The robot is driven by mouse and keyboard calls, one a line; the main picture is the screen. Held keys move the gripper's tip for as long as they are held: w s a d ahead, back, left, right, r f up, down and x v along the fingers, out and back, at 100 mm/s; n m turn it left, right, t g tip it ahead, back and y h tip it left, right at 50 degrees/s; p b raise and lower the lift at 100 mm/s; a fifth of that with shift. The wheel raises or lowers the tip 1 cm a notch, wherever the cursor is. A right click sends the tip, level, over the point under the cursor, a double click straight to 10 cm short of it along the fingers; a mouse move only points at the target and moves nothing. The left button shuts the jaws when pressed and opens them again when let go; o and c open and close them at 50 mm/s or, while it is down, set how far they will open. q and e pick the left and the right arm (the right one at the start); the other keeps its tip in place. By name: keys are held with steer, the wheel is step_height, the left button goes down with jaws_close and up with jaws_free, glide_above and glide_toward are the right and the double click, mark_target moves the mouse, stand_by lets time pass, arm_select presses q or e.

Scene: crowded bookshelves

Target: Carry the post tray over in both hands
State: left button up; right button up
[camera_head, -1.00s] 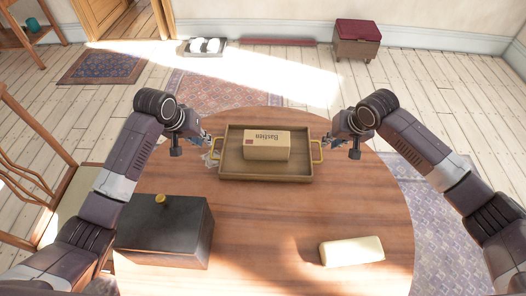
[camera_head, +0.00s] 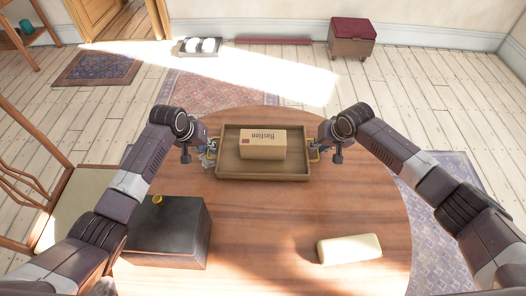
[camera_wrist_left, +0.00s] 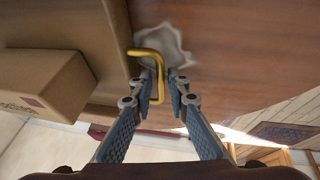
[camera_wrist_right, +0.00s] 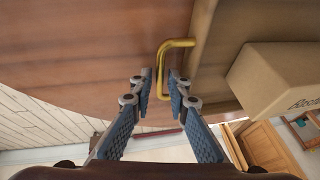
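The post tray (camera_head: 264,176), brown with a raised rim and brass handles, sits on the round wooden table. A cardboard parcel (camera_head: 263,145) marked "Bastien" lies in it. My left gripper (camera_head: 211,147) is at the left handle. In the left wrist view the open fingers (camera_wrist_left: 163,82) stand either side of the brass handle (camera_wrist_left: 159,62), with gaps showing. My right gripper (camera_head: 317,148) is at the right handle. In the right wrist view the fingers (camera_wrist_right: 160,82) are open with the brass handle (camera_wrist_right: 163,60) between them.
A dark box with a brass knob (camera_head: 167,228) stands at the table's front left. A cream block (camera_head: 349,249) lies front right. A crumpled pale scrap (camera_wrist_left: 170,45) lies by the left handle. A red-topped stool (camera_head: 352,38) stands on the floor beyond.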

arm_select(q)
steer(key=shift+c, duration=0.3)
jaws_close()
arm_select(e)
jaws_close()
arm_select(q)
steer(key=shift+w+r, duration=0.1)
steer(key=shift+r, duration=0.1)
arm_select(e)
steer(key=shift+r, duration=0.25)
